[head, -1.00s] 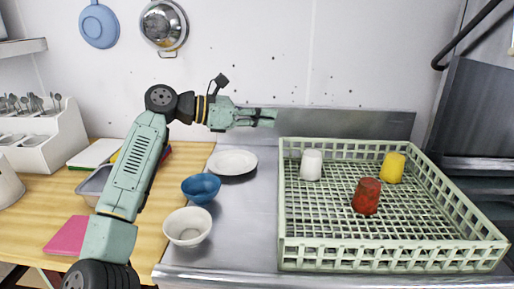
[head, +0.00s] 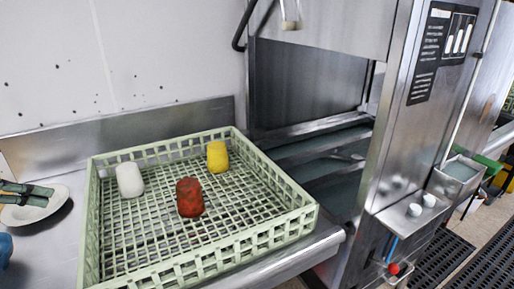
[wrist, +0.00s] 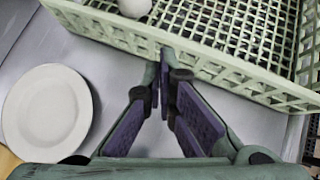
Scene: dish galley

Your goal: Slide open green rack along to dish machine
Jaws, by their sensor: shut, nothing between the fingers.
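The pale green open rack (head: 285,232) rests on the steel counter and holds a white cup (head: 129,180), a red cup (head: 190,198) and a yellow cup (head: 217,156), all upside down. The dish machine (head: 390,140) stands to the right, its wash opening facing the rack. My gripper (head: 50,191) shows at the left edge of the head view, left of the rack, in front of the white plate. In the wrist view my gripper (wrist: 163,72) is shut and empty, its tips close to the rack's wall (wrist: 225,68). I cannot tell whether they touch.
A white plate (head: 35,212) lies left of the rack, and a blue bowl (head: 5,248) is partly cut off at the left edge. Slatted rails (head: 320,150) lie inside the machine's opening. A steel ledge with small white items (head: 414,210) juts from the machine's front.

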